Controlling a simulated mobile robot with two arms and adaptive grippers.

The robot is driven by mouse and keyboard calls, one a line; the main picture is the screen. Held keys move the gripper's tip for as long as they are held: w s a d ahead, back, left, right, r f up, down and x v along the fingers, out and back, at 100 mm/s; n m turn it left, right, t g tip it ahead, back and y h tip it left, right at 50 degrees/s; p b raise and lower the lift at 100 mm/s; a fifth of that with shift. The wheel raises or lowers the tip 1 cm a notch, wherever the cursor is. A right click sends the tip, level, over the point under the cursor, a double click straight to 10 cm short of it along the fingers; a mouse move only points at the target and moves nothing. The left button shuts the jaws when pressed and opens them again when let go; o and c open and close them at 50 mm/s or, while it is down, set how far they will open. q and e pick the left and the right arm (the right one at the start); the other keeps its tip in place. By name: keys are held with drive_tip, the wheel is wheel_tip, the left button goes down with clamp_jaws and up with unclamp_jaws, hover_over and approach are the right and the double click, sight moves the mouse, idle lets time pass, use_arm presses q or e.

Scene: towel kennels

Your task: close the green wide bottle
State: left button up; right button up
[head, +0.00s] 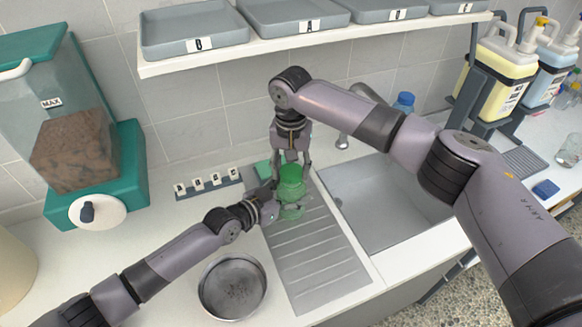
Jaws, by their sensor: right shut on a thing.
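The green wide bottle (292,190) stands upright on the ribbed drainboard, left of the sink. Its top is a stronger green, and its lower part looks clear. My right gripper (291,160) points straight down over it and is shut on the green lid (291,172) at its top. The fingers hide part of the lid, so I cannot tell how it sits on the neck. My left gripper (270,200) is at the bottle's left side, close against it. I cannot tell whether its fingers are closed on the body.
A green sponge (263,170) and a labelled rack (208,187) lie behind my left gripper. The sink (385,200) is empty. A food dispenser (75,130) stands left; a shelf with trays hangs above.

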drive_tip(key=shift+f, duration=0.6)
drive_tip(key=m, duration=0.6)
drive_tip(key=shift+a+m, duration=0.25)
drive_tip(key=shift+m, duration=0.15)
drive_tip(key=m, duration=0.4)
drive_tip(key=shift+w+a+m, duration=0.1)
drive_tip(key=shift+m, duration=0.2)
drive_tip(key=m, duration=0.2)
drive_tip(key=shift+m, duration=0.4)
drive_tip(key=m, duration=0.5)
drive_tip(key=shift+w, duration=0.2)
drive_tip(key=m, duration=0.4)
drive_tip(key=shift+w+a+m, duration=0.1)
drive_tip(key=shift+w+m, duration=0.05)
drive_tip(key=shift+m, duration=0.15)
drive_tip(key=shift+d+m, duration=0.25)
drive_tip(key=shift+m, duration=0.85)
